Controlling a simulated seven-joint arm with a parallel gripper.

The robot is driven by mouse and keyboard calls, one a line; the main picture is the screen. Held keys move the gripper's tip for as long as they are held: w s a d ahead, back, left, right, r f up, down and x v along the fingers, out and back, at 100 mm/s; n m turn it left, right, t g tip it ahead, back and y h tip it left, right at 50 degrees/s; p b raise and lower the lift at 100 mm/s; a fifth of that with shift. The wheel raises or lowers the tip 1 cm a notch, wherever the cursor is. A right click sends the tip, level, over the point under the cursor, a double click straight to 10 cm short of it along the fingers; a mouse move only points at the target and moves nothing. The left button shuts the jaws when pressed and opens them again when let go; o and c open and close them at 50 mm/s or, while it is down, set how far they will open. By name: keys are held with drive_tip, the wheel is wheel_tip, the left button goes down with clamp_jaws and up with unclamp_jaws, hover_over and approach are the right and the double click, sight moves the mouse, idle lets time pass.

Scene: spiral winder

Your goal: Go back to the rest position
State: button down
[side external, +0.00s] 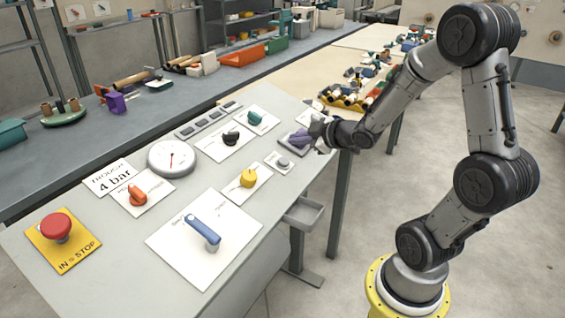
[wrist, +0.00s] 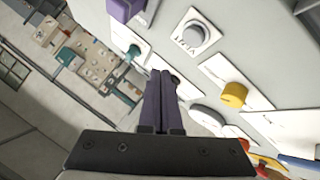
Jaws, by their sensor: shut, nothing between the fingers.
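A purple piece at the top of the wrist view (wrist: 124,9) stands apart from the fingertips. A grey round button (side external: 283,162) sits near the purple knob; it also shows in the wrist view (wrist: 194,35). A yellow knob (side external: 248,178) is further left. I cannot tell how high my gripper is above the panel.
The panel also carries a blue lever (side external: 203,232), a red stop button (side external: 56,226), an orange knob (side external: 137,195), a round gauge (side external: 172,158), a black knob (side external: 231,138) and a teal knob (side external: 254,118). A grey tray (side external: 304,213) hangs at the panel's edge. Open floor lies to the right.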

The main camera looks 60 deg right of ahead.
drive_tip(key=s+a+r+t+y, duration=0.1)
drive_tip(key=s+a+r, duration=0.1)
drive_tip(key=a+r, duration=1.1)
drive_tip(key=s+a+f+m+g+y, duration=0.1)
drive_tip(key=s+a+f+m+g, duration=0.1)
drive_tip(key=s, duration=0.7)
drive_tip(key=s+a+f+m+g+y, duration=0.1)
drive_tip(key=s+f+g, duration=0.3)
drive_tip(key=s, duration=0.5)
drive_tip(key=shift+a+f+m+g, duration=0.3)
drive_tip(key=shift+a+m+g, duration=0.5)
drive_tip(key=shift+a+m, duration=0.1)
